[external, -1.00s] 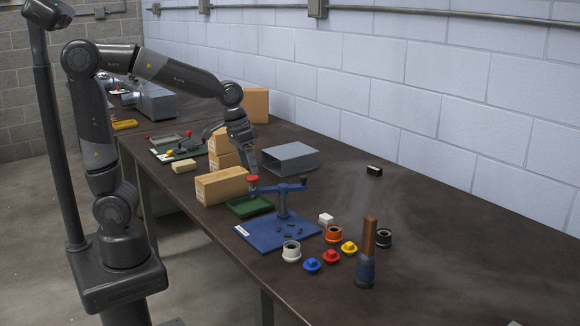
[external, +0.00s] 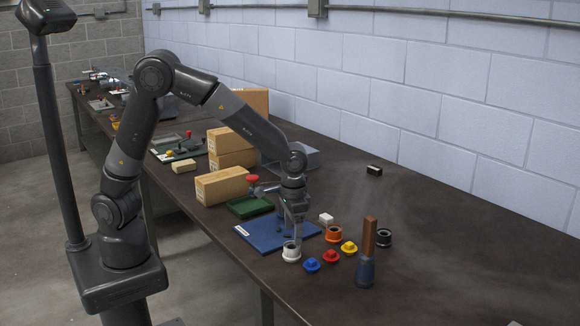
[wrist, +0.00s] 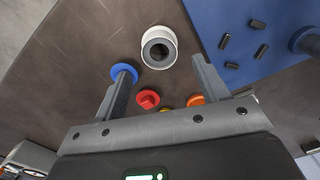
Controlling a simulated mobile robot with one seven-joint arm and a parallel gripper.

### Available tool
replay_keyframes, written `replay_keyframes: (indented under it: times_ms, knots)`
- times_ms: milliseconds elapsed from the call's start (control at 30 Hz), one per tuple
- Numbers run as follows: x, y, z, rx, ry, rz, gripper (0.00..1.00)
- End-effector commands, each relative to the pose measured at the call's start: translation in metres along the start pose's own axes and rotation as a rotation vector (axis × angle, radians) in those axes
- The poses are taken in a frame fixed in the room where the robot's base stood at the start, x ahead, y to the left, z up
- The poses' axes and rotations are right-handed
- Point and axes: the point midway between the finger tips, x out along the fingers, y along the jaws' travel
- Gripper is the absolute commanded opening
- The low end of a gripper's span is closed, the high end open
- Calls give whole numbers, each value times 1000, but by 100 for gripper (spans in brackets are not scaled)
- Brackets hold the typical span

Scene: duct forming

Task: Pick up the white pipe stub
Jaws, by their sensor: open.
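The white pipe stub (external: 291,254) stands upright on the dark bench, at the front right corner of the blue board. In the wrist view the white pipe stub (wrist: 159,47) shows its round rim and dark bore from above. My gripper (external: 291,238) is open and points down just above the stub; the external view does not show whether they touch. In the wrist view my gripper's fingers (wrist: 162,70) are spread and empty, with the stub ahead of the gap between their tips.
The blue board (external: 258,235) carries an upright fixture, partly hidden by my gripper, and small dark pieces. Blue (external: 312,265), red (external: 331,257) and yellow (external: 349,247) caps, an orange stub (external: 333,234), a black stub (external: 384,238) and a wooden-handled tool (external: 369,240) stand to the right.

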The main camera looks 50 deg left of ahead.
Motion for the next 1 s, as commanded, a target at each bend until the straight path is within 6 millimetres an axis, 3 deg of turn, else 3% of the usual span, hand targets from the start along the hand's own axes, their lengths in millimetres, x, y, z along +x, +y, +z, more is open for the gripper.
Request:
replay_keyframes:
  times_ms: [500,800,1000]
  knots:
    - [58,0,6,0,0,-1,67]
    - [62,0,5,0,3,1,66]
    - [62,0,5,0,3,1,50]
